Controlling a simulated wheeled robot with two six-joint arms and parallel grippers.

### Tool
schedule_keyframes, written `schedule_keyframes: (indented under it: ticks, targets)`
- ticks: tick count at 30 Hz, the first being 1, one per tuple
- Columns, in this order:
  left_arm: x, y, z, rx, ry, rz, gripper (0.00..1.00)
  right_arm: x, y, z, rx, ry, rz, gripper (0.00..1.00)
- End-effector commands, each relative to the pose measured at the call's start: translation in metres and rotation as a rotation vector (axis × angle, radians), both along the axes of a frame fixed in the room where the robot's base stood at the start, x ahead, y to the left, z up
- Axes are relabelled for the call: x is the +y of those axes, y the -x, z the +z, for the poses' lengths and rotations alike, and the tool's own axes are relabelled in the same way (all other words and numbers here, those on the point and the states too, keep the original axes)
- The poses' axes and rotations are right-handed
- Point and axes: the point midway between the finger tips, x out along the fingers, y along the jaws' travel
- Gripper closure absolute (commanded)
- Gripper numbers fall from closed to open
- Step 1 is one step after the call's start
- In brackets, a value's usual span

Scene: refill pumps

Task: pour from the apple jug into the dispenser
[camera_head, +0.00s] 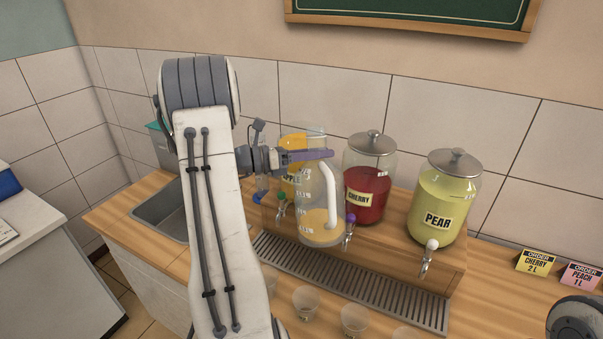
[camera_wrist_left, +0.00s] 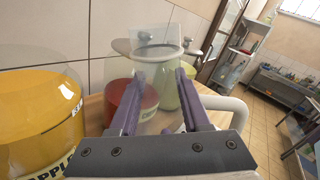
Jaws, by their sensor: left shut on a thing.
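The clear jug (camera_head: 313,195) has a white handle, printed marks and yellow-orange juice low inside; its own label is not readable. My left gripper (camera_head: 308,158) is shut on the jug's upper part, which also shows between the fingers in the left wrist view (camera_wrist_left: 158,50). The jug is roughly upright, perhaps slightly tilted. It hangs in front of the apple dispenser (camera_head: 289,172), hiding most of it. In the left wrist view this dispenser (camera_wrist_left: 40,110) stands left of the fingers, with orange juice and an APPLE label. My right gripper is not in view.
The red cherry dispenser (camera_head: 367,190) and yellow-green pear dispenser (camera_head: 440,205) stand lidded to the right on a wooden step. A drip grate (camera_head: 385,290) and several glasses (camera_head: 306,301) are in front. Order cards (camera_head: 535,263) stand at right; a sink (camera_head: 160,210) is at left.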

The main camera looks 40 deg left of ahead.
Motion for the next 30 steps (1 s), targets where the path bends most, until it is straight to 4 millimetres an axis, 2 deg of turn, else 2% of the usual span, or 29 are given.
schedule_keyframes:
  ticks: [15,30]
  targets:
    - [-0.037,0.028,0.017,-0.212,-0.272,0.000,1.00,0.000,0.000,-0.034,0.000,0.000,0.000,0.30]
    - [-0.038,0.029,0.020,-0.223,-0.288,0.000,1.00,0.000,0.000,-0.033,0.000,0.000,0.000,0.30]
